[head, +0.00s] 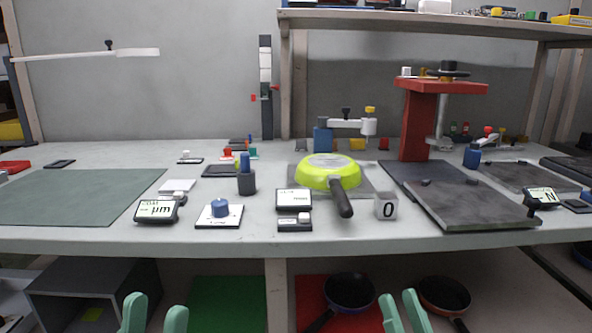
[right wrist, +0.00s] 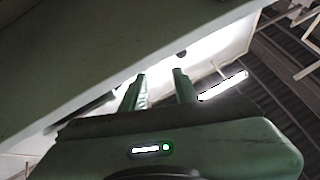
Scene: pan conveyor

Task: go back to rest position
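My left gripper (head: 154,314) shows at the bottom edge of the head view, its two green fingers apart with nothing between them. My right gripper (head: 402,309) is at the bottom edge further right, also with its fingers apart and empty. Both are in front of and below the worktable's front edge (head: 230,246). In the right wrist view the right gripper's fingers (right wrist: 160,72) are spread, with a bright gap between them. A yellow-green pan (head: 327,170) lies upside down on the table, its black handle toward me, away from both grippers.
On the table are a red press stand (head: 418,120), dark plates (head: 470,205), a green mat (head: 75,197), gauges (head: 157,208) and a block marked 0 (head: 386,206). Below, a shelf holds a blue pan (head: 349,291), an orange pan (head: 445,295) and a grey box (head: 80,285).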

